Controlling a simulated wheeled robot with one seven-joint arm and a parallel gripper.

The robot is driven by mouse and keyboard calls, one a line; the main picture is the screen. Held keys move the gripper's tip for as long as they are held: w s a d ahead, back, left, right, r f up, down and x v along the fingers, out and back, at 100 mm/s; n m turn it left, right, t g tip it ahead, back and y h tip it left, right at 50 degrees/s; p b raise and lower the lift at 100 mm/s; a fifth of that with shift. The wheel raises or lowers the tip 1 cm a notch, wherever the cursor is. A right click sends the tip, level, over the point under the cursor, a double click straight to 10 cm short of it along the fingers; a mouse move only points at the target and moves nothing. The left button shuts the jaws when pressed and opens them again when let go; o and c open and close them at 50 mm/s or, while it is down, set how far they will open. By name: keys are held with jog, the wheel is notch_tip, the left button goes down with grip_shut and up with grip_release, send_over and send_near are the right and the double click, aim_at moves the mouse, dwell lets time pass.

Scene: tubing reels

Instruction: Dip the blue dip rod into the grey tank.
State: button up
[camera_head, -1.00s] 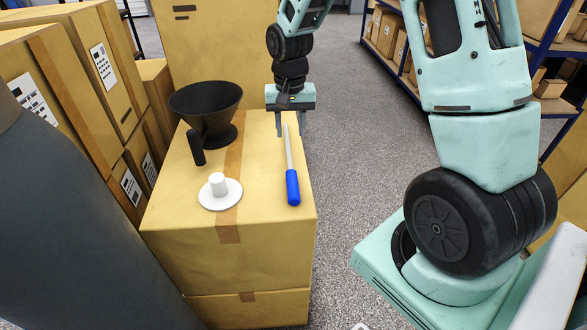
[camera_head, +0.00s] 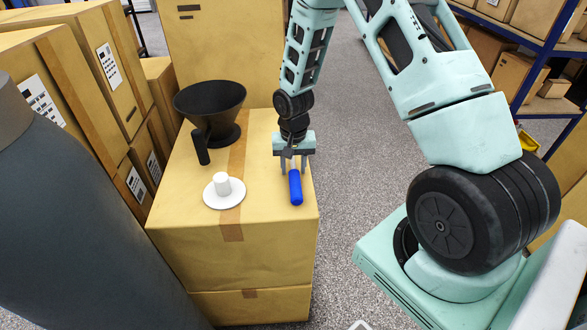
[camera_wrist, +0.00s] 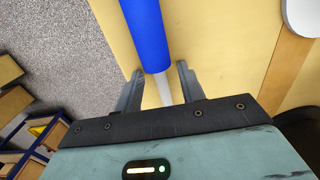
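The dip rod has a blue handle (camera_head: 295,188) and a thin pale shaft. It lies on the tan box (camera_head: 185,195) near its right edge, handle towards me. My gripper (camera_head: 295,170) is open above it. In the wrist view, the fingers of my gripper (camera_wrist: 160,71) stand on either side of the rod where the blue handle (camera_wrist: 147,35) meets the shaft, with gaps on both sides. My gripper hides most of the shaft. A large dark grey rounded body (camera_head: 75,215) fills the left foreground; I cannot tell whether it is the grey tank.
A wide black bowl on a foot (camera_head: 209,98), a small black cylinder (camera_head: 202,148) and a white disc with a peg (camera_head: 222,187) stand left of the rod. Stacked cartons (camera_head: 100,70) stand at left, a blue shelf (camera_head: 535,50) at right. Grey floor lies open between.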

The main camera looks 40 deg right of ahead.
jog(key=shift+c, duration=0.3)
grip_shut()
